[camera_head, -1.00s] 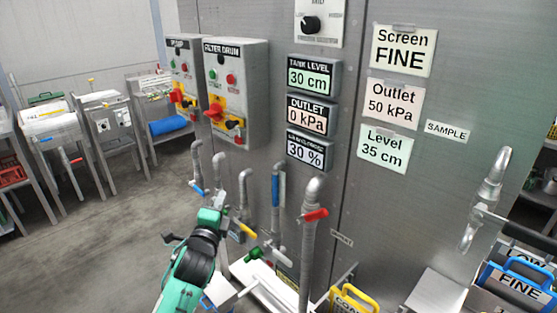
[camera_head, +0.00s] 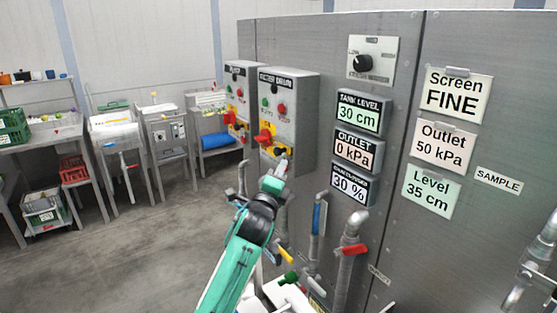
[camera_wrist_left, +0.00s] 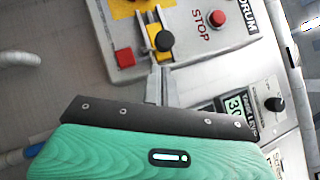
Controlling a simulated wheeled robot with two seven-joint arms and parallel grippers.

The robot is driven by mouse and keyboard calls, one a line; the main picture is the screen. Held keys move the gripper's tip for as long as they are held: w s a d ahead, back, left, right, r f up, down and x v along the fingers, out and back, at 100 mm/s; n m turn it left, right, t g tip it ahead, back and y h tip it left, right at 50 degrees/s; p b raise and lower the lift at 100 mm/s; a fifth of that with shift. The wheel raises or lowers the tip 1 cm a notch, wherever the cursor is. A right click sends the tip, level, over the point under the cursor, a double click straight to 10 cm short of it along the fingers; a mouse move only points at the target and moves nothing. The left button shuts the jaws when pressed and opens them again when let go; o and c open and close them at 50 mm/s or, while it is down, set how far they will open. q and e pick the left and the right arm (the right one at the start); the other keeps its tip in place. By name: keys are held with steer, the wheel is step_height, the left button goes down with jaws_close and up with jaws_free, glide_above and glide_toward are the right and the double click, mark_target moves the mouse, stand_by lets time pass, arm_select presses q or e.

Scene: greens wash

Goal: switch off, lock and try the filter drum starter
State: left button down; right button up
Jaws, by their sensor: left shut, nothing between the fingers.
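The filter drum starter (camera_head: 300,125) is a grey box on the steel wall, with a green button (camera_head: 265,102), a red stop button (camera_head: 281,109) and a red switch handle (camera_head: 263,138) on yellow. A dark round knob (camera_head: 279,151) is at its lower right; in the left wrist view this knob (camera_wrist_left: 165,41) sits between yellow strips, with a red block (camera_wrist_left: 124,58) beside it. My left gripper (camera_head: 283,160) is shut and empty. Its fingertips (camera_wrist_left: 157,72) are just below the knob; I cannot tell whether they touch. My right gripper is out of view.
The pump starter (camera_head: 240,100) is mounted close on the left. Level and outlet displays (camera_head: 360,112) are to the right. Pipes with a blue-handled valve (camera_head: 316,218) and a red-handled valve (camera_head: 355,249) stand below. The floor (camera_head: 150,250) at left is clear.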

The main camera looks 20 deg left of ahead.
arm_select(q)
steer(key=shift+w+a+r, duration=0.45)
steer(key=shift+w+a, duration=0.05)
steer(key=shift+a, duration=0.1)
steer(key=w+a, duration=0.2)
steer(key=a, duration=0.1)
steer(key=shift+w+a+r, duration=0.2)
steer(key=shift+w, duration=0.05)
